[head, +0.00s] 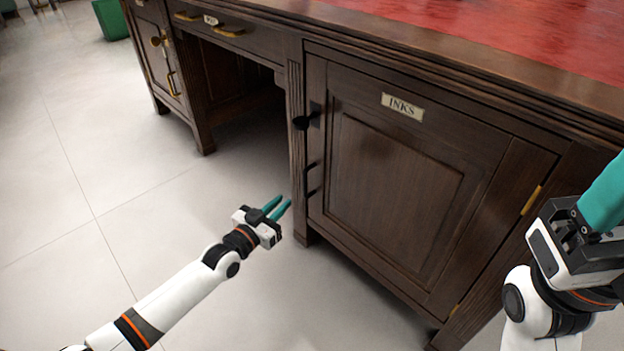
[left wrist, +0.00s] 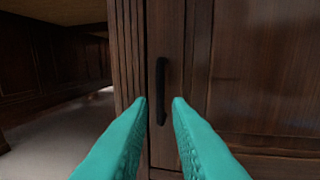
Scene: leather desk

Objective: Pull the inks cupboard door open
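The inks cupboard door (head: 400,185) is shut in the dark wooden desk, with an "INKS" label (head: 402,107) near its top. Gold hinges (head: 530,200) are on the right edge. My left gripper (head: 279,208) is open with teal fingers, just left of and below the handle in the head view. In the left wrist view the handle (left wrist: 161,92) shows between and beyond the open fingertips, apart from them. My right gripper (head: 602,205) is partly cut off at the right edge; its opening is unclear.
The desk's red leather top (head: 480,25) is above the door. A drawer with brass handles (head: 228,31) and an open knee space (head: 240,90) are to the left. Another cupboard (head: 155,55) stands at the far left.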

